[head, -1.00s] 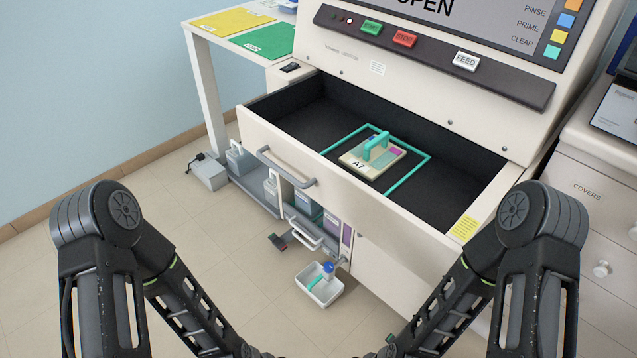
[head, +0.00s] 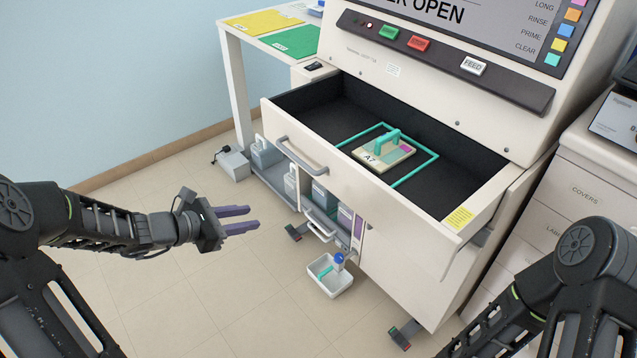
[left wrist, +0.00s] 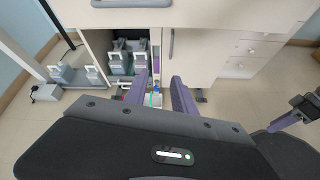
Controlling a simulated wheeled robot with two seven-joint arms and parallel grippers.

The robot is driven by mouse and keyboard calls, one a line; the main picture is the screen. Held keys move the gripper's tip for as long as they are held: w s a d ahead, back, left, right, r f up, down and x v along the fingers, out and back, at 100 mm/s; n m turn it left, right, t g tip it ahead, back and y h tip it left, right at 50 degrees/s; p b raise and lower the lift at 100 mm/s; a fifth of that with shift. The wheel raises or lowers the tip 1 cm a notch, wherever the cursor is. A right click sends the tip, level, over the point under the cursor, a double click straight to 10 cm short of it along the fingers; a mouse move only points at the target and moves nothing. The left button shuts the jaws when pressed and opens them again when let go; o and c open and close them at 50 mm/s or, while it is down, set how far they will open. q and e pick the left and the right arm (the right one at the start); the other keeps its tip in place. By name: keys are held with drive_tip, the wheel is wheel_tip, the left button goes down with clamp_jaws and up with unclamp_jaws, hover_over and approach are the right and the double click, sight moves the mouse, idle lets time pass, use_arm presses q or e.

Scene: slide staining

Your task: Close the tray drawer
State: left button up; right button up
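The tray drawer (head: 404,203) of the white machine stands pulled out in the head view. A grey bar handle (head: 301,155) is on its front, toward the left. Inside on the black floor lies a labelled A7 tray (head: 384,153) with a teal handle, within a teal outline. My left gripper (head: 251,219) is in front and to the left of the drawer, apart from it, with its purple fingers spread and nothing between them. In the left wrist view the fingers (left wrist: 161,92) also show apart. My right gripper is outside the head view; only part of that arm shows.
Below the drawer is an open cabinet with several bottles (head: 290,185). A small white bin (head: 331,281) with a blue-capped bottle sits on the floor. A side table (head: 262,23) is at the left, a drawer cabinet (head: 590,190) at the right. Floor at the left is clear.

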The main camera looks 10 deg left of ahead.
sight(310, 172)
use_arm(q)
drive_tip(key=r+t, duration=0.1)
drive_tip(key=r, duration=0.1)
drive_tip(key=w+d+r+n+h, duration=0.1)
drive_tip(key=r, duration=0.1)
drive_tip(key=w+r+n+t+h, duration=0.1)
drive_tip(key=r, duration=0.1)
drive_tip(key=shift+d+r+t, duration=0.25)
drive_tip(key=shift+t, duration=0.05)
drive_tip(key=c, duration=0.5)
drive_tip(key=shift+n, duration=0.3)
clamp_jaws()
drive_tip(key=shift+w+d, duration=0.1)
drive_tip(key=b+x, duration=0.1)
drive_tip(key=x, duration=1.1)
drive_tip(key=shift+w+d+f, duration=0.2)
drive_tip(key=shift+d, duration=0.1)
drive_tip(key=shift+w+d+f+b, duration=0.1)
drive_tip(key=shift+w+d+b, duration=0.2)
drive_tip(key=shift+w+d, duration=0.1)
